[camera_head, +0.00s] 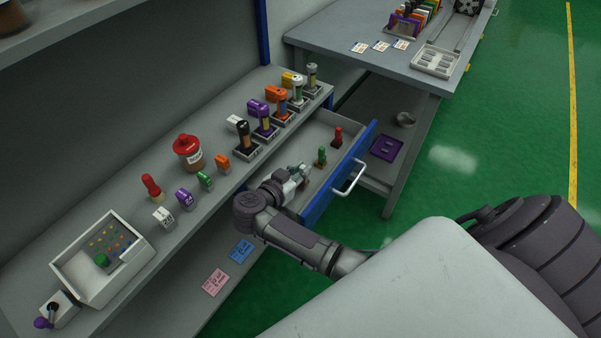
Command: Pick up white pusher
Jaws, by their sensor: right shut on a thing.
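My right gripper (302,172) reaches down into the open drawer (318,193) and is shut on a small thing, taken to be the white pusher. The fingers mostly hide it, and its colour and shape are hard to tell at this size. A green pusher (321,157) and a red pusher (338,137) stand upright in the drawer, farther back and to the right of the gripper. My left gripper is not in view.
The drawer's blue front (325,187) with its white handle (350,178) stands close to my right arm. On the bench are a red-lidded jar (188,151), several coloured blocks and stamps, and a white tray (73,279). A second table (400,62) stands behind.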

